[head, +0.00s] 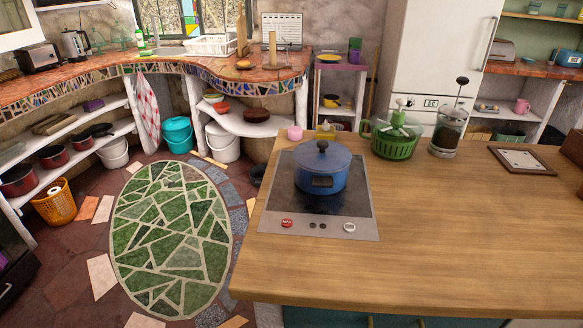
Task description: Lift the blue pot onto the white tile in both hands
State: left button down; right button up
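The blue pot (323,168), with its blue lid and dark knob on, stands upright on the black hob (347,203) near the left end of the wooden counter. A small dark patch shows on the pot's front. A flat white square with a brown border (522,159) lies at the right on the same counter, apart from the pot; it looks like the white tile, with a small dark mark in its middle. Neither of my grippers shows in the head view.
A green basket-like spinner (396,138) and a glass press with a tall plunger (448,132) stand behind and right of the pot. A pink cup (295,133) is behind it. The wooden counter (450,235) is clear in front and between pot and white square.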

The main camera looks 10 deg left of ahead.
aim_at(521, 159)
jog(key=u, duration=0.45)
jog(key=j+u, duration=0.3)
jog(key=i+j+u, duration=0.1)
jog(key=j+u, duration=0.25)
jog(key=i+j+u, duration=0.15)
jog(key=i+j, duration=0.15)
jog(key=j, duration=0.2)
jog(key=i+j+u, duration=0.2)
jog(key=i+j, duration=0.15)
jog(key=i+z, duration=0.35)
jog(key=i+j+z, duration=0.65)
jog(key=i+z, duration=0.35)
jog(key=z, duration=0.15)
jog(key=i+z, duration=0.3)
jog(key=z, duration=0.15)
jog(key=i+j+z, duration=0.2)
jog(key=i+z, duration=0.15)
jog(key=z, duration=0.15)
jog(key=i+j+z, duration=0.1)
jog(key=z, duration=0.35)
jog(key=i+j+z, duration=0.2)
jog(key=z, duration=0.3)
jog(key=i+j+z, duration=0.2)
jog(key=z, duration=0.25)
jog(key=i+j+z, duration=0.1)
jog(key=z, duration=0.2)
jog(key=i+j+z, duration=0.1)
jog(key=j+z, duration=0.2)
